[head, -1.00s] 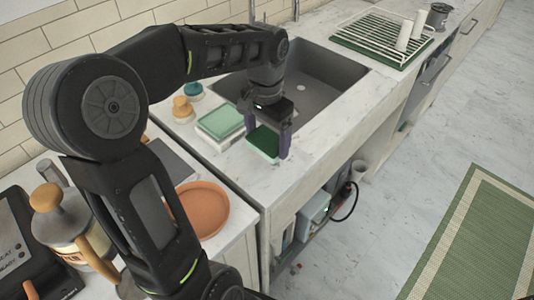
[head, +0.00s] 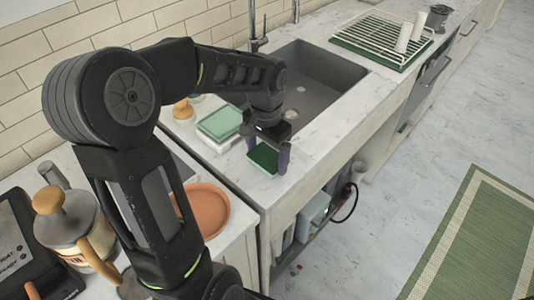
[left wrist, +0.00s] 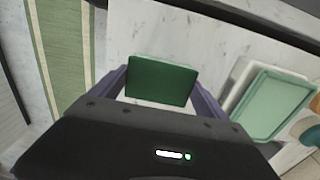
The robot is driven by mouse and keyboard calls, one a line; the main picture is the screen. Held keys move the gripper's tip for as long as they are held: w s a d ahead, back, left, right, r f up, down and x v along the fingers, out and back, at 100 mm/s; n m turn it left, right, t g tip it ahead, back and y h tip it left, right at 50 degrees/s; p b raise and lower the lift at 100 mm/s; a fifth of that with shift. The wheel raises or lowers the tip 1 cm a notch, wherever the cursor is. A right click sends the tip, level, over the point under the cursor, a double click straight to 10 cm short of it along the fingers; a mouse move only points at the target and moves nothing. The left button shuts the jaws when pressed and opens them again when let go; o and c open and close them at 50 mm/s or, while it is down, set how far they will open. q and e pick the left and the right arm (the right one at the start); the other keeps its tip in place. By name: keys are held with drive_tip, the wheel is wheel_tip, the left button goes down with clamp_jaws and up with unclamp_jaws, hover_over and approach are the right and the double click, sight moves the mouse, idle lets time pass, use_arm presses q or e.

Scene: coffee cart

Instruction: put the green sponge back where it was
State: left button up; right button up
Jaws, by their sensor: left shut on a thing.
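The green sponge (head: 263,159) is dark green on top with a paler underside, in the head view at the front of the counter beside the sink. My left gripper (head: 267,160) is shut on it, one purple finger on each side. In the left wrist view the sponge (left wrist: 161,81) sits between the fingers of the gripper (left wrist: 160,88). I cannot tell whether its underside touches the counter. A light green tray-like piece on a white base (head: 220,122) lies just left of the sponge. My right gripper is not in view.
The grey sink (head: 318,90) lies behind the gripper. A wooden-topped item (head: 183,109) stands near the wall. An orange plate (head: 205,211) and a French press (head: 68,224) are at the lower left. A dish rack (head: 383,38) stands beyond the sink. The counter's front edge is close to the sponge.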

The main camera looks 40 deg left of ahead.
sight(267, 157)
use_arm(q)
drive_tip(key=shift+f, duration=0.1)
drive_tip(key=shift+f, duration=0.15)
drive_tip(key=o, duration=1.3)
drive_tip(key=shift+r, duration=0.3)
wheel_tip(267, 157, up, 12)
drive_tip(key=shift+f, duration=0.1)
